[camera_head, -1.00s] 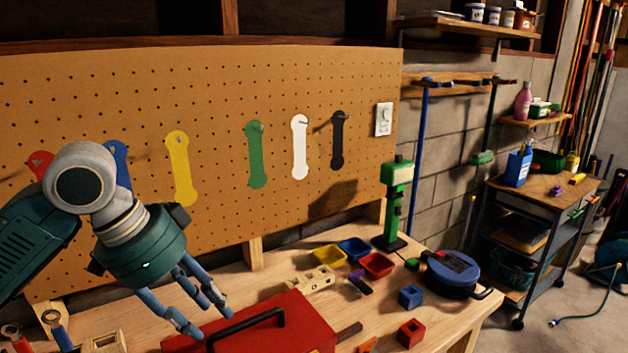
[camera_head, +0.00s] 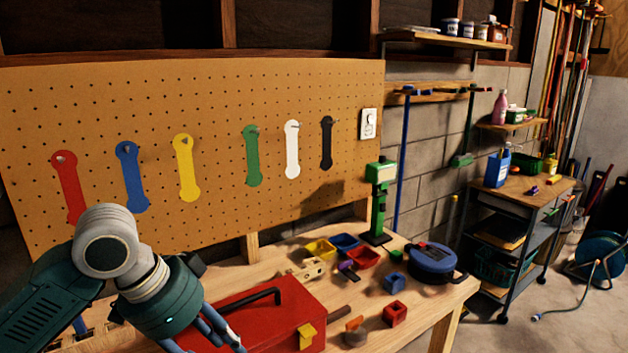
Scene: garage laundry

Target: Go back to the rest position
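My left arm comes in from the lower left, and its gripper (camera_head: 222,340) points down in front of the red toolbox (camera_head: 262,318). The blue-grey fingers are partly cut off by the bottom edge of the picture, so their tips and their opening are hard to judge. I see nothing held between the visible parts of the fingers. My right arm and gripper are not in the picture.
The wooden workbench (camera_head: 425,298) carries a red block (camera_head: 394,313), a blue block (camera_head: 394,283), small bins and a blue round case (camera_head: 433,262). Behind it is a pegboard (camera_head: 225,170) with coloured hanging pieces.

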